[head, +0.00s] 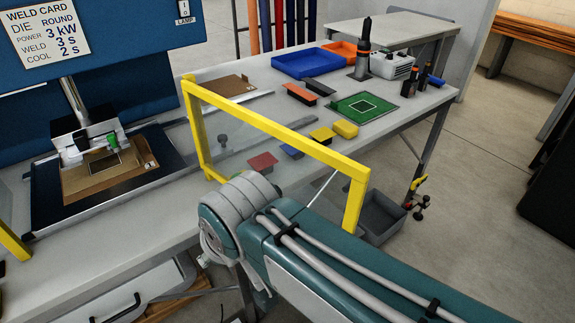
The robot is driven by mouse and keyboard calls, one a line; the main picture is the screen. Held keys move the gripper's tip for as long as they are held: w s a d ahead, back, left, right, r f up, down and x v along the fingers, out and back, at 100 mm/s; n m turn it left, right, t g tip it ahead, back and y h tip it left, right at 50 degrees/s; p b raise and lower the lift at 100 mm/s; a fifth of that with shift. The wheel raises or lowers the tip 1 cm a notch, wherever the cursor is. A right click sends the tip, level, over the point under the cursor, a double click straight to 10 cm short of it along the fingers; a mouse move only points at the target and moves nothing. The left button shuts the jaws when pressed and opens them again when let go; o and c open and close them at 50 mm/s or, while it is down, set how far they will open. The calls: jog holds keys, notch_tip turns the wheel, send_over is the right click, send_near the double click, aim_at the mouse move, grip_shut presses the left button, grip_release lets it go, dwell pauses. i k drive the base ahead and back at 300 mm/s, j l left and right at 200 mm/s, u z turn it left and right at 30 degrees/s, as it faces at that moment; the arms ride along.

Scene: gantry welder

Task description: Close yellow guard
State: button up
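The yellow guard (270,122) is a frame of square bars around a seemingly clear panel. It stands to the right of the welding station and reaches from the back of the bench out past its front edge. The side of the station facing the bench front is uncovered. A separate yellow bar (12,243) shows at the left picture edge; I cannot tell whether it belongs to the guard. My arm crosses the lower right, its grey joint in front of the guard's lower part. My gripper is not in view, so its contact with the guard cannot be told.
The welder bed (45,195) holds a brown board under the press. Blue (300,63) and orange trays, a green mat (362,107) and several coloured blocks lie on the bench right of the guard. A dark grey bin (380,217) is below. Floor at right is mostly clear.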

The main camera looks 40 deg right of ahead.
aim_at(357, 188)
jog(key=k+l+u, duration=0.2)
jog(key=l, duration=0.25)
jog(key=k+l+u, duration=0.2)
jog(key=k+l, duration=0.15)
jog(key=l+z, duration=0.35)
jog(key=l, duration=1.15)
jog(key=i+u, duration=0.2)
jog(key=u, duration=0.2)
jog(key=i+j+u, duration=0.1)
jog(key=u, duration=0.3)
jog(key=i+l+u, duration=0.1)
jog(key=u, duration=0.35)
jog(key=k+j+u, duration=0.15)
jog(key=k, duration=0.15)
jog(key=k+j+u, duration=0.1)
jog(key=k, duration=0.25)
